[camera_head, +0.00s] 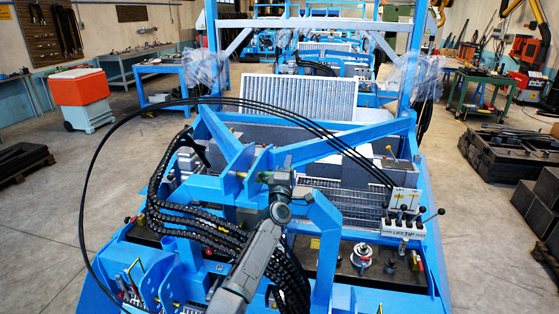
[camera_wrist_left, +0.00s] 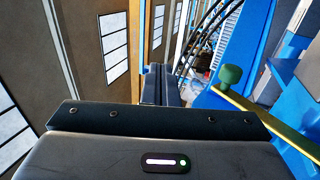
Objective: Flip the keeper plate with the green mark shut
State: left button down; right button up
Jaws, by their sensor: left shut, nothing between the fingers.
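My left gripper (camera_head: 281,179) is at the top of the grey arm in the head view, in front of the blue cross-beams of the machine frame (camera_head: 325,146). In the left wrist view its two dark fingers (camera_wrist_left: 155,84) are together with nothing between them. A brass-coloured bar (camera_wrist_left: 262,122) with a dark green knob (camera_wrist_left: 230,78) runs to the right of the fingers, apart from them. I cannot tell whether this is the keeper plate with the green mark. No plate with a green mark can be made out in the head view. My right gripper is not in view.
Black hoses (camera_head: 205,225) loop at the left of the arm. A lever block (camera_head: 403,226) with black-knobbed levers stands at the right of the machine. A grey mesh panel (camera_head: 313,95) stands behind. An orange and white bin (camera_head: 82,98) is on the open floor at left.

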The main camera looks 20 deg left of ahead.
pick_arm(q)
jog(key=s+d+r+p, duration=0.1)
jog(key=s+r+p, duration=0.2)
jog(key=s+r, duration=0.2)
jog(key=shift+s+d+r, duration=0.2)
jog(key=shift+s+r, duration=0.1)
jog(key=shift+r, duration=0.2)
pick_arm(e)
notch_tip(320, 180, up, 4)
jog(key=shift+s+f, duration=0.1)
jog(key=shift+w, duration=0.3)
